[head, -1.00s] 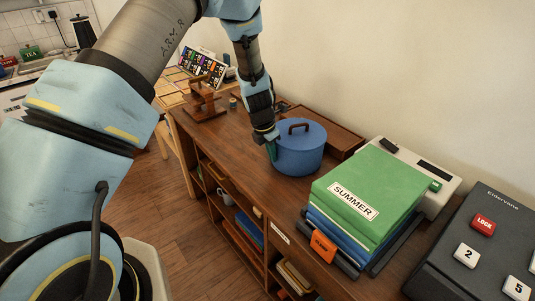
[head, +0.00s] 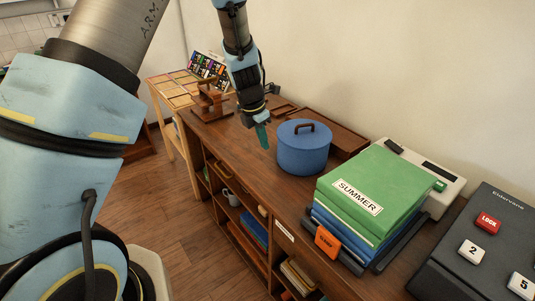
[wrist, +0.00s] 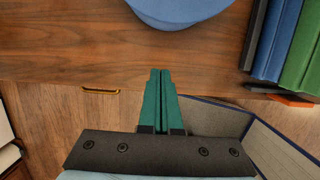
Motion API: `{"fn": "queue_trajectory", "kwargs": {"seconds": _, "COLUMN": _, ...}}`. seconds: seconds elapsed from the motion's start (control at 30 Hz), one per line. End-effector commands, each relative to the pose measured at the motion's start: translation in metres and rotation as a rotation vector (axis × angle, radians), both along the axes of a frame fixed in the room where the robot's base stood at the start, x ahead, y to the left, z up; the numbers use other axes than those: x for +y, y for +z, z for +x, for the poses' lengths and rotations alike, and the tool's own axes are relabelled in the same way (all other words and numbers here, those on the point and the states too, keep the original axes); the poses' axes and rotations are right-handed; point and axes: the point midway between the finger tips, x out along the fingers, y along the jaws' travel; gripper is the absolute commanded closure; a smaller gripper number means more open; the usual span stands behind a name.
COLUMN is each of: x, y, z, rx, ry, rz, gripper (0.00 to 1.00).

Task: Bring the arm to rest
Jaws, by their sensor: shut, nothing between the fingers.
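My gripper (head: 262,135) hangs from my arm over the front edge of the wooden cabinet top, left of the blue lidded pot (head: 303,150). Its teal fingers point down, pressed together with nothing between them. In the wrist view the shut fingertips (wrist: 160,74) show below the rim of the blue pot (wrist: 178,8), apart from it in the picture. The pot stands upright with its brown-handled lid on.
A stack of green and blue folders (head: 365,190) lies right of the pot, with a scale-like white device (head: 440,175) behind it and a dark keypad box (head: 490,240) beyond. A wooden tray (head: 340,135) lies behind the pot.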

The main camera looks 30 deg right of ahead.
Motion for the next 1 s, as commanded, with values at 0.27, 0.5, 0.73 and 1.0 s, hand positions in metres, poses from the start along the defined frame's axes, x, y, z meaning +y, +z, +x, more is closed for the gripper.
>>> {"fn": "queue_trajectory", "kwargs": {"seconds": 0.27, "x": 0.005, "y": 0.021, "z": -0.001, "rx": 0.000, "ry": -0.001, "rz": 0.000, "gripper": 1.00}}
{"fn": "queue_trajectory", "kwargs": {"seconds": 0.5, "x": 0.030, "y": 0.031, "z": 0.006, "rx": -0.026, "ry": -0.083, "rz": 0.012, "gripper": 1.00}}
{"fn": "queue_trajectory", "kwargs": {"seconds": 0.73, "x": 0.141, "y": 0.068, "z": 0.012, "rx": -0.148, "ry": -0.540, "rz": 0.082, "gripper": 1.00}}
{"fn": "queue_trajectory", "kwargs": {"seconds": 1.0, "x": 0.275, "y": 0.103, "z": -0.024, "rx": -0.276, "ry": -1.219, "rz": 0.212, "gripper": 1.00}}
